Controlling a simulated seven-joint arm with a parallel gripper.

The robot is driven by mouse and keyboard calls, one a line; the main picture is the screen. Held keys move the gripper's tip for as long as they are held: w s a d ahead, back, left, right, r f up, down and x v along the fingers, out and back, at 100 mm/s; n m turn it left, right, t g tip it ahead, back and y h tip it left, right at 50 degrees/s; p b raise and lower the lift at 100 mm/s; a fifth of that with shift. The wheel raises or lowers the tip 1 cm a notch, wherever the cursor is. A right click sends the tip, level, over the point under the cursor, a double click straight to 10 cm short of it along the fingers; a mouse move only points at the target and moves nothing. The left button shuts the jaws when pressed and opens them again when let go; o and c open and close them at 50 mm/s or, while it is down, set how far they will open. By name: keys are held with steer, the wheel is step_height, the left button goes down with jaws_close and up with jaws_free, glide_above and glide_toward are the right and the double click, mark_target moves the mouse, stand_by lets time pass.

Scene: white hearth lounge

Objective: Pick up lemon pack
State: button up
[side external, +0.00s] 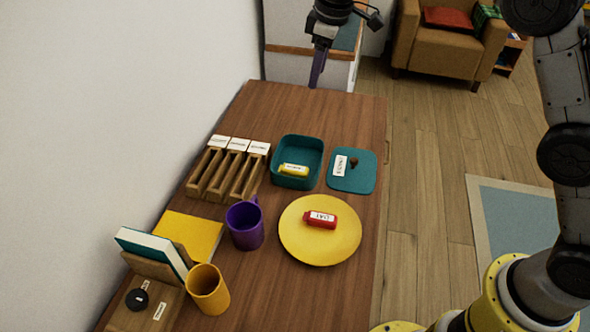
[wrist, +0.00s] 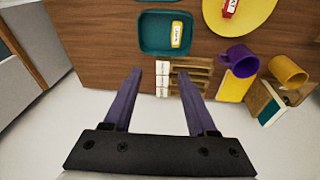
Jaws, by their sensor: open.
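The lemon pack appears to be the small yellow pack with a white label (side external: 293,170), lying inside an open teal box (side external: 275,150) near the middle of the table; the label is too small to read. The yellow pack also shows in the wrist view (wrist: 177,34), inside the teal box (wrist: 147,42). My gripper (side external: 317,80) is high above the far end of the table, well away from the box. In the wrist view its two purple fingers (wrist: 159,78) are apart with nothing between them.
A teal lid (side external: 364,178) lies right of the box. A yellow plate (side external: 300,245) holds a red pack (side external: 320,219). A wooden slotted rack (side external: 212,178), purple mug (side external: 240,236), yellow mug (side external: 208,291) and book on a stand (side external: 150,248) stand left and in front. The far table end is clear.

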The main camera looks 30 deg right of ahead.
steer(key=w+a+f+g, duration=0.1)
steer(key=a+f, duration=0.1)
steer(key=f, duration=0.4)
steer(key=w+a+f+g, duration=0.1)
steer(key=w+a+f, duration=0.1)
steer(key=f, duration=0.4)
glide_above(295, 168)
steer(key=shift+n, duration=0.4)
step_height(295, 168, down, 11)
steer(key=shift+s, duration=0.15)
steer(key=shift+f, duration=3.05)
jaws_close()
